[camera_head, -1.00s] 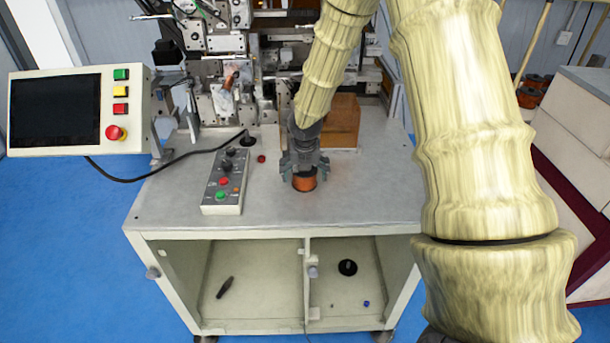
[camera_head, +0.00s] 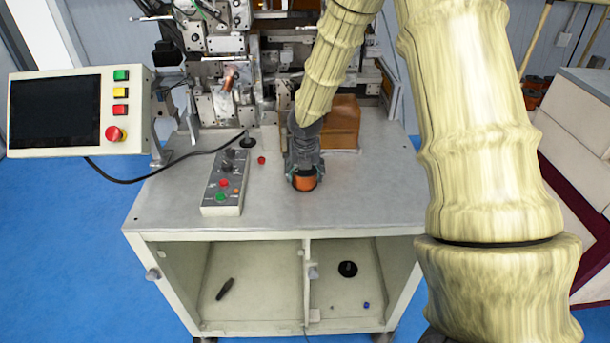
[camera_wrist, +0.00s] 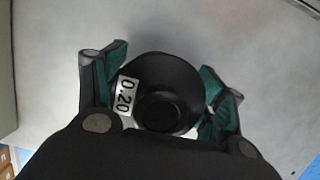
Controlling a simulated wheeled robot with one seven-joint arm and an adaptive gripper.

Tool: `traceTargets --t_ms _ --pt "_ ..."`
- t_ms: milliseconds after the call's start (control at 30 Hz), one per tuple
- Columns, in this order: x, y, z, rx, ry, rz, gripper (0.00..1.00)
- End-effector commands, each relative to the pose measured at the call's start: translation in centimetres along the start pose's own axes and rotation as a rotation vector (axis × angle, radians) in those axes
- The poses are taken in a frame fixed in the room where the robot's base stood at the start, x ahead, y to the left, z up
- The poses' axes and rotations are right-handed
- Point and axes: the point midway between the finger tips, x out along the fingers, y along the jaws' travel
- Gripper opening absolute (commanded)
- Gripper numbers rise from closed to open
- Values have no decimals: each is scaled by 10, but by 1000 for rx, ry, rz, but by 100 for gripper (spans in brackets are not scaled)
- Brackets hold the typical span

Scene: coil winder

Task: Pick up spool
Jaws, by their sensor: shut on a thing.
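The spool is a small cylinder with copper-orange winding and black flanges. In the head view the spool (camera_head: 304,182) stands upright on the grey tabletop, right of the button box. In the wrist view its black top flange (camera_wrist: 178,78) shows with a white "0.20" label. My gripper (camera_head: 304,174) comes down over it from above and is shut on it. In the wrist view green finger pads press on the spool's left and right sides. I see no clear gap between the spool and the tabletop.
A button box (camera_head: 223,182) lies left of the spool on the tabletop (camera_head: 260,215). A brown block (camera_head: 341,122) stands behind, near the winder machinery (camera_head: 222,100). A screen panel (camera_head: 70,110) is at the left. The tabletop's front right is clear.

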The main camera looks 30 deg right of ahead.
Motion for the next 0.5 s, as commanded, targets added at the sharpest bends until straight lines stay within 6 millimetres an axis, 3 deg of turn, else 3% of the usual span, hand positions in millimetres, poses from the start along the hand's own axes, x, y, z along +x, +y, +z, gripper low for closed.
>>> traceTargets --t_ms 300,500 --pt "-27 0 8 1 -2 2 19" --pt "-36 -3 -22 -2 -1 -1 19"
